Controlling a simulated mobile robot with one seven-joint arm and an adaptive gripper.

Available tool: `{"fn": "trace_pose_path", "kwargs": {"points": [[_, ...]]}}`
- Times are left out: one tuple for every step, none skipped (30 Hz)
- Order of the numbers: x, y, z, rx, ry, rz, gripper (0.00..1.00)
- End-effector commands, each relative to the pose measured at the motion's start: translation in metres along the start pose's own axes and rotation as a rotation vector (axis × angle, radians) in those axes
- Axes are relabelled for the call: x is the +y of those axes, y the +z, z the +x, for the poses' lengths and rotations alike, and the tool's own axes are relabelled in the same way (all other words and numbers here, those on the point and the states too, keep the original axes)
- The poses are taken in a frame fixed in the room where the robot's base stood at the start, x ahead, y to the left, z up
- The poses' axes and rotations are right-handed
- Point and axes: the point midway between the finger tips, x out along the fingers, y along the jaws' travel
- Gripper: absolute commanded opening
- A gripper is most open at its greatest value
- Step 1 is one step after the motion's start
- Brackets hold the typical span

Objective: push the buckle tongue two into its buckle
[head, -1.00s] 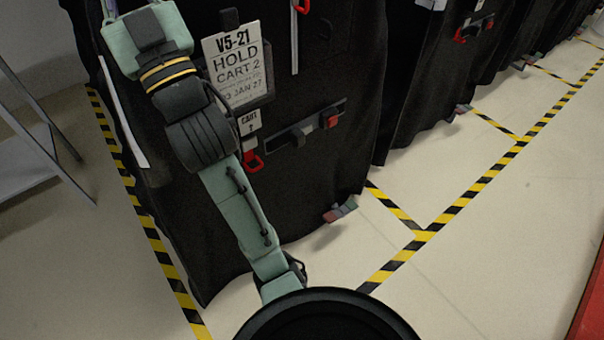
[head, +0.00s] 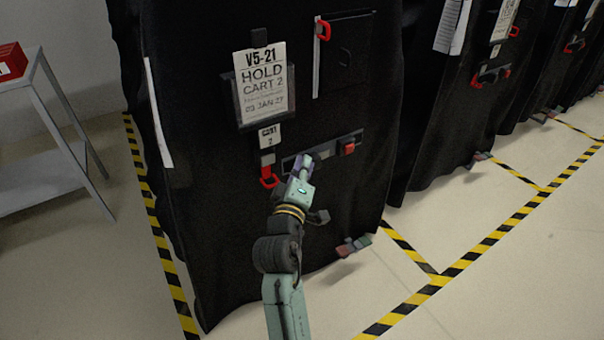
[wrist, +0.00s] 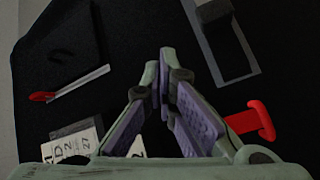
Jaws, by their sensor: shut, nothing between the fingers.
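On the black cover of cart 2, a grey strip (head: 290,163) carries a red buckle (head: 347,147) at its right end. In the wrist view a dark block, apparently the buckle tongue (wrist: 213,12), sits on the strip (wrist: 236,60); the red buckle is not visible there.
A red pull (head: 269,182) hangs under the cart tag, and also shows in the wrist view (wrist: 250,118). A hold label (head: 262,80) and a red zip pull (head: 323,29) are above. A metal table (head: 50,155) stands left; more covered carts stand right.

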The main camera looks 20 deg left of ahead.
Motion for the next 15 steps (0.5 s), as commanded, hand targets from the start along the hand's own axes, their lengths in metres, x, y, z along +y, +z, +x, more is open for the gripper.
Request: {"fn": "trace_pose_path", "kwargs": {"points": [[-0.029,0.005,-0.013,-0.013,-0.023,-0.128,0.0],[-0.041,0.007,-0.019,-0.018,-0.029,-0.2,0.0],[-0.052,0.009,-0.026,-0.024,-0.035,-0.284,0.0],[-0.059,0.01,-0.03,-0.026,-0.039,-0.335,0.0],[-0.064,0.01,-0.034,-0.026,-0.04,-0.377,0.0],[-0.07,0.011,-0.037,-0.027,-0.043,-0.42,0.0],[-0.072,0.011,-0.039,-0.027,-0.044,-0.442,0.0],[-0.074,0.011,-0.039,-0.028,-0.044,-0.459,0.0],[-0.074,0.011,-0.037,-0.028,-0.044,-0.471,0.0],[-0.074,0.011,-0.035,-0.028,-0.043,-0.474,0.0],[-0.074,0.011,-0.032,-0.029,-0.042,-0.475,0.0],[-0.073,0.011,-0.027,-0.029,-0.042,-0.474,0.0],[-0.073,0.011,-0.022,-0.029,-0.042,-0.473,0.0],[-0.073,0.011,-0.017,-0.029,-0.042,-0.472,0.0],[-0.073,0.011,-0.009,-0.028,-0.041,-0.472,0.0]]}}
